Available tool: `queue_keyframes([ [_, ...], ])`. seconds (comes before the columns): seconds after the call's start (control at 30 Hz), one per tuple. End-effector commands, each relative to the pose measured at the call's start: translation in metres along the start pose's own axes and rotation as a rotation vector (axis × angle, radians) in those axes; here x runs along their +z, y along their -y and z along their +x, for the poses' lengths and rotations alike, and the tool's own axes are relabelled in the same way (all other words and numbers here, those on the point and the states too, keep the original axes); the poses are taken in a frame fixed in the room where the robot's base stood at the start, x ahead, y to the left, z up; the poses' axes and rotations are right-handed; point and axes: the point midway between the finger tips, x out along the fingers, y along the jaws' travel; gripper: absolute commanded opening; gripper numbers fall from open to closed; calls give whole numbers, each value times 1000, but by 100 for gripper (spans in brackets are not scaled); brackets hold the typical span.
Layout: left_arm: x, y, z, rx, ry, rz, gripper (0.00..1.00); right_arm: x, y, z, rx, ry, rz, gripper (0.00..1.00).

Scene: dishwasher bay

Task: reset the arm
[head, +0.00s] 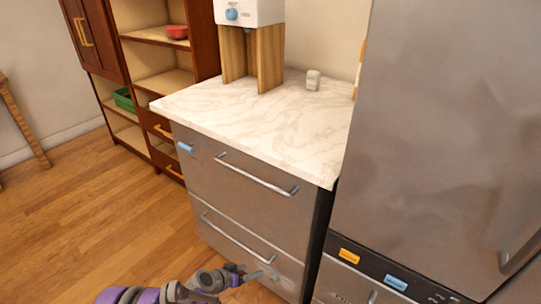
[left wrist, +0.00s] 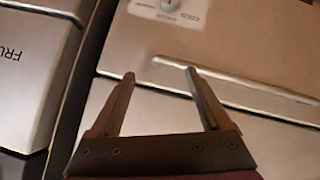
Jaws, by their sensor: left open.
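My left gripper (head: 254,276) is low in the head view, in front of the lower drawer of the metal dishwasher unit (head: 205,180). In the left wrist view its two fingers (left wrist: 160,88) are spread apart with nothing between them. I cannot tell whether the fingertips touch that front. My purple and grey left arm comes in along the bottom edge. My right gripper is in neither view.
A marble counter (head: 215,105) tops the unit and holds a white dispenser (head: 250,12) on wooden legs and a small pale object (head: 313,80). A large steel appliance (head: 430,130) stands at right. Wooden shelves (head: 160,55) stand back left. The wooden floor (head: 90,220) at left is clear.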

Motion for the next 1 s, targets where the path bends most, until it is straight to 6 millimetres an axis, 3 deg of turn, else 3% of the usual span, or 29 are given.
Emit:
queue_keyframes([
  [0.03,-8,-9,-19,-14,28,-9,81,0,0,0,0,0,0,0],
  [0.2,-20,-34,-78,-74,116,-49,81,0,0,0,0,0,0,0],
  [0.43,-12,-66,-160,-177,222,-103,81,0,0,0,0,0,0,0],
  [0.7,30,-98,-253,-327,320,-166,81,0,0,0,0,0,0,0],
  [1.0,84,-113,-319,-472,375,-216,81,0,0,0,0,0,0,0],
])
